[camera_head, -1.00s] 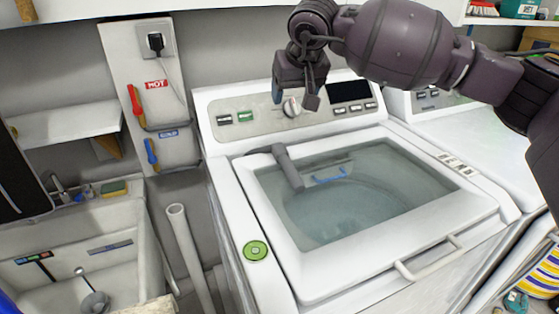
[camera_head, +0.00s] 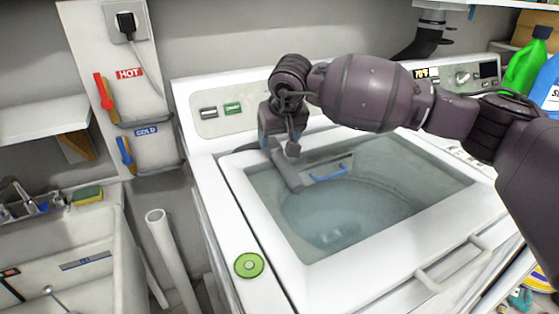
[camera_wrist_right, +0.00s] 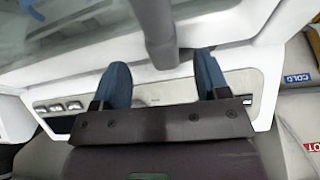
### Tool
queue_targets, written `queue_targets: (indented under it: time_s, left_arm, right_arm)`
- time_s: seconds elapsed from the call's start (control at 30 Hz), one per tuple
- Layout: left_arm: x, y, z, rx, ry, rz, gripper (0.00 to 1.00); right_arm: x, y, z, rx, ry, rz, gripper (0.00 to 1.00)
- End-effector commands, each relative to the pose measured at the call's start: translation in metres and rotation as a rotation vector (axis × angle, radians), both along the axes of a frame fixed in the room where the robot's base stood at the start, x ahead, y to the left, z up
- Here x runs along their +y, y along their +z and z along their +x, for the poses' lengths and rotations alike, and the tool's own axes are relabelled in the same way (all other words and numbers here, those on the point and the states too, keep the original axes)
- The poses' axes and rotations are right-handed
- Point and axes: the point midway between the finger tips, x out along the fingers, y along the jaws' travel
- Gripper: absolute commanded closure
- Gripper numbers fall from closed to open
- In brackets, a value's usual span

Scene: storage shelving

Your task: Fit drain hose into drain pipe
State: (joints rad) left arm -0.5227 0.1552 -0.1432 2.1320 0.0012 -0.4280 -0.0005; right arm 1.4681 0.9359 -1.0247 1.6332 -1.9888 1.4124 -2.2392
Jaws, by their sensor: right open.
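The grey drain hose (camera_head: 287,172) lies across the back left of the washer's glass lid. It also shows in the right wrist view (camera_wrist_right: 154,28), where it runs into the space between the fingertips. My right gripper (camera_head: 279,146) is low over the hose's rear part. Its blue-grey fingers (camera_wrist_right: 160,66) are spread, one on each side of the hose, and are not closed on it. The white drain pipe (camera_head: 165,245) stands upright with an open top, between the sink and the washer. My left gripper is not in view.
The washer's white top (camera_head: 235,205) surrounds the lid, with a green round disc (camera_head: 249,265) at its front left. The control panel (camera_head: 215,122) rises behind the gripper. A sink (camera_head: 75,240) stands left of the pipe. Red and blue valve handles are on the wall.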

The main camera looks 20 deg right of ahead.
Motion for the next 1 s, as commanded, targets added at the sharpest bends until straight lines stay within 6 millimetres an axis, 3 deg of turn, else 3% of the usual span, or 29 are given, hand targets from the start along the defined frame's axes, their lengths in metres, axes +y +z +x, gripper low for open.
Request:
queue_targets:
  time_s: [0.37,0.67,1.0]
  left_arm:
    - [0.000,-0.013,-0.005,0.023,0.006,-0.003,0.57]
    - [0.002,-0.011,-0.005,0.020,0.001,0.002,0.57]
    - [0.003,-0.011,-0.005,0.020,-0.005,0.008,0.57]
  right_arm:
    - [0.004,-0.043,0.017,0.004,-0.001,0.001,0.32]
    - [0.004,-0.044,0.019,-0.002,0.000,0.000,0.33]
    - [0.004,-0.044,0.019,-0.001,0.000,0.000,0.86]
